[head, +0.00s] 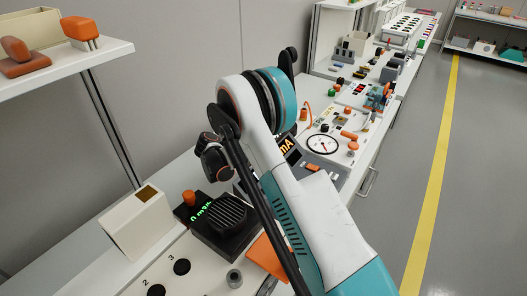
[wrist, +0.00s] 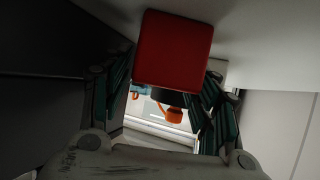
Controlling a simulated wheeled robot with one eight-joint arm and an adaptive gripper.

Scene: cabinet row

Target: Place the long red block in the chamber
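In the wrist view a red block (wrist: 174,45) with a squarish face toward the camera sits between the two fingers of my gripper (wrist: 168,82). The fingers lie against its left and right sides, so my gripper looks shut on it. The block's full length is not visible. In the head view my arm hides the gripper's fingers and the red block. A cream box (head: 132,228) with a square, brown-lined opening in its top stands at the lower left; I cannot tell for sure whether it is the chamber.
A black device with a green display (head: 215,222) and an orange knob stands right of the cream box. A shelf (head: 60,60) with orange-handled items overhangs at upper left. A dial panel (head: 322,146) and more equipment line the bench behind my arm. Floor at right is clear.

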